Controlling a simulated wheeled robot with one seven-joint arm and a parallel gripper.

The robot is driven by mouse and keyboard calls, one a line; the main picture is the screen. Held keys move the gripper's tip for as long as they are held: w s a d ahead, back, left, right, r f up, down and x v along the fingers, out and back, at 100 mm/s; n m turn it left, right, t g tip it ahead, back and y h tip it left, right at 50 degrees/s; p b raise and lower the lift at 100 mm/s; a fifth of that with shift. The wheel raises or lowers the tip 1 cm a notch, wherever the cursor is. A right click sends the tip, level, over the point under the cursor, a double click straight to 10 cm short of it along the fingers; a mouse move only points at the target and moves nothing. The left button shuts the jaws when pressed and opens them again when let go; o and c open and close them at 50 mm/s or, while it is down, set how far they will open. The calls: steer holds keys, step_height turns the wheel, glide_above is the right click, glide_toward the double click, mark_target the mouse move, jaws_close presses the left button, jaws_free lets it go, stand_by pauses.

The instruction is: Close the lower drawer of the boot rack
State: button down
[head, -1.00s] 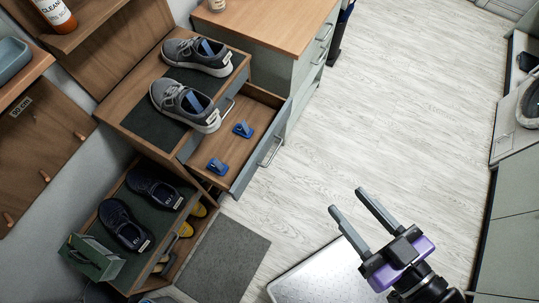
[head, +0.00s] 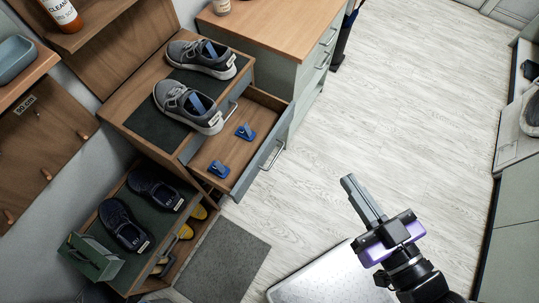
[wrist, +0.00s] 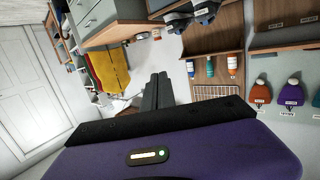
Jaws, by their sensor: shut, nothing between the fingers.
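The wooden rack (head: 117,104) in the head view carries grey sneakers on its dark mat. An open drawer (head: 213,153) juts out to the right, below a shut grey drawer front with its own handle. The open drawer has a grey front (head: 244,179) with a bar handle (head: 272,154), and two small blue pieces lie inside. My gripper (head: 348,182) is shut and empty, over the floor to the right of the drawer and apart from it. In the wrist view its fingers (wrist: 158,88) lie together; the open drawer is not clear there.
A low bench (head: 117,281) with dark shoes and a green box (head: 91,257) stands at lower left. A grey floor mat (head: 225,262) lies beside it. A cabinet (head: 262,60) stands behind the drawer. The pale floor (head: 410,110) is clear right of the drawer.

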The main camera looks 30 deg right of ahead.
steer(key=w+d+f+m+g, duration=0.1)
steer(key=w+d+f+m, duration=0.25)
steer(key=f, duration=0.35)
steer(key=w+d+f+m+g+h, duration=0.1)
steer(key=w+d+f+m+g, duration=0.1)
steer(key=w+d+f, duration=0.3)
steer(key=w+d+f+m+g, duration=0.1)
steer(key=w+d+f+m, duration=0.25)
steer(key=f, duration=0.45)
steer(key=m+g+y, duration=0.2)
steer(key=y, duration=0.6)
glide_toward(262, 154)
steer(key=w+f, duration=0.1)
steer(key=f, duration=0.1)
steer(key=w+a+f, duration=0.1)
steer(key=w+f, duration=0.1)
steer(key=shift+w+a+f, duration=0.1)
steer(key=shift+w+a, duration=0.15)
steer(key=shift+w+a+f+p, duration=0.1)
steer(key=shift+w+a+p, duration=0.3)
steer(key=shift+w, duration=0.25)
steer(key=shift+w, duration=0.1)
